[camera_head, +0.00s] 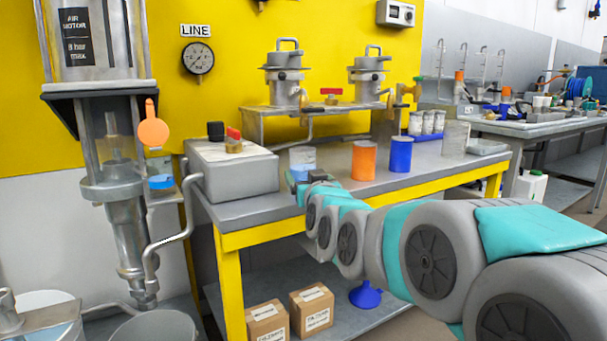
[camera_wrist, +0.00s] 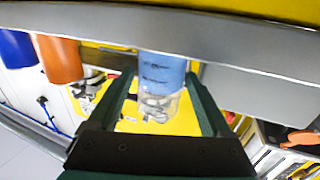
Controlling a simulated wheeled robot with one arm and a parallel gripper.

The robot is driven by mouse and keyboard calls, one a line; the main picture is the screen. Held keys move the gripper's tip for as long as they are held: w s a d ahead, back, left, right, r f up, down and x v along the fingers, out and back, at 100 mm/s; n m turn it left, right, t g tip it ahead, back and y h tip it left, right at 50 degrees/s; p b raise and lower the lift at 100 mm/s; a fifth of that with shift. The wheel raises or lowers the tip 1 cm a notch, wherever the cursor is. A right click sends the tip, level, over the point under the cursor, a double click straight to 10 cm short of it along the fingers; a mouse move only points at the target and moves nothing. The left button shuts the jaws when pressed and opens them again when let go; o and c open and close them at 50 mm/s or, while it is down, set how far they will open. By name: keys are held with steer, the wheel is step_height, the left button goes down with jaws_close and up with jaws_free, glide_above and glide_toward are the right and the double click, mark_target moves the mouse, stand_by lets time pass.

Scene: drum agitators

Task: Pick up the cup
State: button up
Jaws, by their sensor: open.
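A clear cup (camera_head: 302,157) with light blue liquid in its lower part and dark marks on its wall stands upright on the grey tabletop (camera_head: 440,165). My gripper (camera_head: 300,182) is low in front of it and hides its bottom. In the wrist view, which is upside down, the cup (camera_wrist: 162,72) appears between the two dark green fingers of my open gripper (camera_wrist: 160,84), near their tips. A gap shows on each side of the cup. I cannot tell how deep it sits between the fingers.
An orange cylinder (camera_head: 364,161) and a blue cylinder (camera_head: 400,155) stand to the right of the cup. A grey box (camera_head: 232,170) is close on its left. A raised stand with two metal pots (camera_head: 286,80) is behind. Free tabletop lies right of the blue cylinder.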

mark_target(300, 167)
steer(key=shift+x, duration=2.9)
steer(key=shift+a+r, duration=0.1)
steer(key=shift+r, duration=0.05)
steer(key=shift+s, duration=0.1)
steer(key=shift+c, duration=0.2)
steer(key=c, duration=1.1)
steer(key=shift+c, duration=0.2)
